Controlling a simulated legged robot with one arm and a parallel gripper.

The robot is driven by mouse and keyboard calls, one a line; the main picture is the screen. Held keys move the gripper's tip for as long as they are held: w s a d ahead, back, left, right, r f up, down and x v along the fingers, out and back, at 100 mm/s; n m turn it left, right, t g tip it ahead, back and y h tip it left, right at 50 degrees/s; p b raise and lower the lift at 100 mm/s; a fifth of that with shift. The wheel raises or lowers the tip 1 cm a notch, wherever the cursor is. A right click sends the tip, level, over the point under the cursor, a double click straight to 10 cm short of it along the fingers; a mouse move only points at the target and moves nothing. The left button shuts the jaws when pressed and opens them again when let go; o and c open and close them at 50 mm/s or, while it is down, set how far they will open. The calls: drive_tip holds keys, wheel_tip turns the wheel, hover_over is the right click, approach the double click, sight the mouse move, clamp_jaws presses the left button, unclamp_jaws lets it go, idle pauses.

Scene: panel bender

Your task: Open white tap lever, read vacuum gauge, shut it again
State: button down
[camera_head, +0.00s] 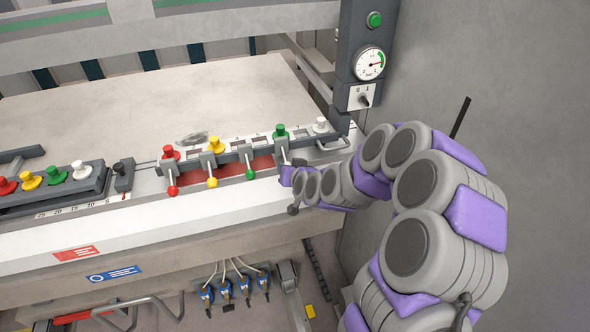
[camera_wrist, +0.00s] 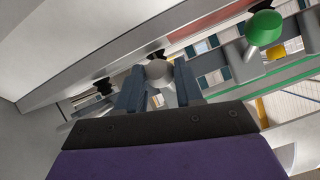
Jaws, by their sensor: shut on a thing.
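The white tap lever shows by its pale round ball (camera_wrist: 159,72) in the wrist view, between the two dark fingers of my gripper (camera_wrist: 160,88). The fingers are shut on the ball. In the head view my gripper (camera_head: 288,175) is at the right end of the row of tap levers, just right of the green ball, and covers the white lever. The vacuum gauge (camera_head: 369,64) is on the dark post above right.
Levers with a red ball (camera_head: 173,190), a yellow ball (camera_head: 212,182) and a green ball (camera_head: 250,174) stand close to the left. A white knob (camera_head: 320,125) and a grey handle (camera_head: 333,144) are behind my gripper. The grey wall is close on the right.

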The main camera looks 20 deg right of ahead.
drive_tip(key=shift+s+a+f, duration=0.1)
drive_tip(key=shift+s+f, duration=0.05)
drive_tip(key=shift+f, duration=0.2)
drive_tip(key=c, duration=1.2)
unclamp_jaws()
drive_tip(key=shift+o, duration=0.8)
drive_tip(key=shift+f, duration=0.1)
drive_tip(key=shift+o, duration=0.9)
drive_tip(key=shift+w, duration=0.25)
drive_tip(key=shift+o, duration=0.5)
drive_tip(key=shift+r, duration=0.25)
